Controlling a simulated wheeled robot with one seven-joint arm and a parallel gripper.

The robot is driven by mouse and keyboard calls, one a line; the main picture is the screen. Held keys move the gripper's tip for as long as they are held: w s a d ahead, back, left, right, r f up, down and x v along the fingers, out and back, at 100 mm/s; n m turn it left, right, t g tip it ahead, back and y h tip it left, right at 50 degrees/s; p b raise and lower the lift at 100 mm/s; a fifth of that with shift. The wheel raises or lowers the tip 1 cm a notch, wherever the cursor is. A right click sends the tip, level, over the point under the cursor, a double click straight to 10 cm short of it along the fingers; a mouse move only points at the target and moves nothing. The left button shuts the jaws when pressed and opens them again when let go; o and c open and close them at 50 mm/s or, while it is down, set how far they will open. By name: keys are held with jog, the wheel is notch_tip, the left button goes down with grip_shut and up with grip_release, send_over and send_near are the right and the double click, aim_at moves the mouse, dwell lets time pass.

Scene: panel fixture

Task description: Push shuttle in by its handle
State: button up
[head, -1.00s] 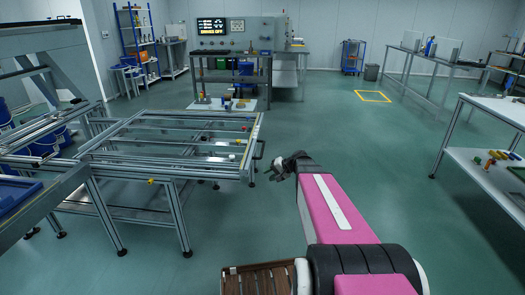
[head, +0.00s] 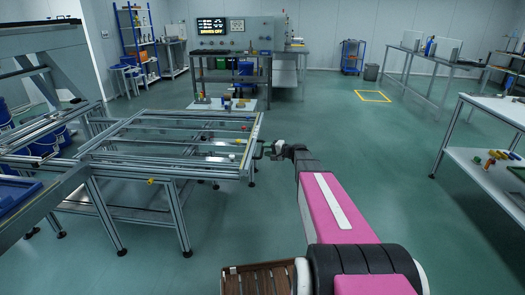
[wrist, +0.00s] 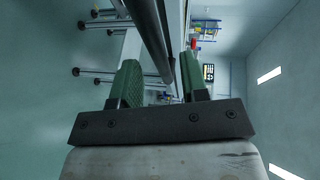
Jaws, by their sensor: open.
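The shuttle (head: 251,146) is a grey metal-framed carriage at the right end of the rail table in the head view. Its dark handle (head: 261,147) sticks out from the right end and is small there. My gripper (head: 268,150) is at the handle, reaching in from the right. In the wrist view, its two green fingers (wrist: 159,62) stand apart, and a dark bar that looks like the handle (wrist: 151,35) runs between them. The fingers are open and do not appear clamped on the bar; contact cannot be told.
The rail table (head: 110,183) extends left on metal legs. A white shelf table (head: 480,165) holds small coloured parts at the right. A control bench with a lit screen (head: 212,26) stands at the back. Green floor between them is clear.

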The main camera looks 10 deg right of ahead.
aim_at(192, 145)
jog(key=shift+x, duration=1.55)
grip_shut()
jog(key=w+a, duration=0.3)
jog(key=a, duration=0.9)
jog(key=w+a, duration=0.3)
jog(key=a, duration=0.9)
jog(key=w+a, duration=0.4)
jog(key=a, duration=0.9)
jog(key=shift+a, duration=0.1)
grip_release()
jog(key=shift+a, duration=0.15)
